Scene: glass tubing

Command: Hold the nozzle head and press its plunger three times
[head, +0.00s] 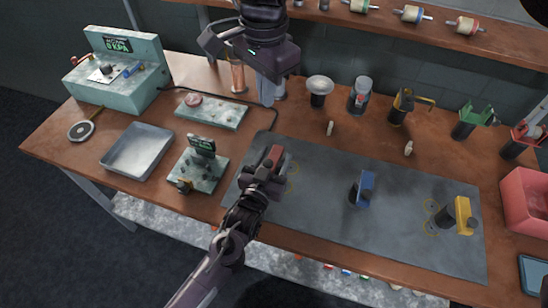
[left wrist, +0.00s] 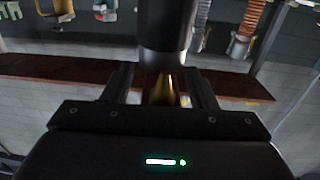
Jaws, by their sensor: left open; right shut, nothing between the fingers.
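A reddish-brown nozzle head (head: 275,158) is at the left end of the dark mat, partly hidden by my left gripper (head: 266,173). My left gripper is open, its fingers close around or beside the nozzle head. In the left wrist view a dark cylinder (left wrist: 165,28) with a brass cone (left wrist: 162,88) shows between the two spread fingers; contact cannot be told. Its plunger is not clear in either view. My right gripper (head: 268,92) is shut and empty, pointing down above the back of the table. A blue nozzle head (head: 364,187) and a yellow one (head: 463,213) stand farther right.
The grey mat (head: 320,215) is mostly clear between the heads. A metal tray (head: 138,150), a small panel device (head: 198,170) and a pressure box (head: 120,75) are at left. Several upright items line the back, including a green-topped one (head: 470,120). A red bin (head: 525,200) is at right.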

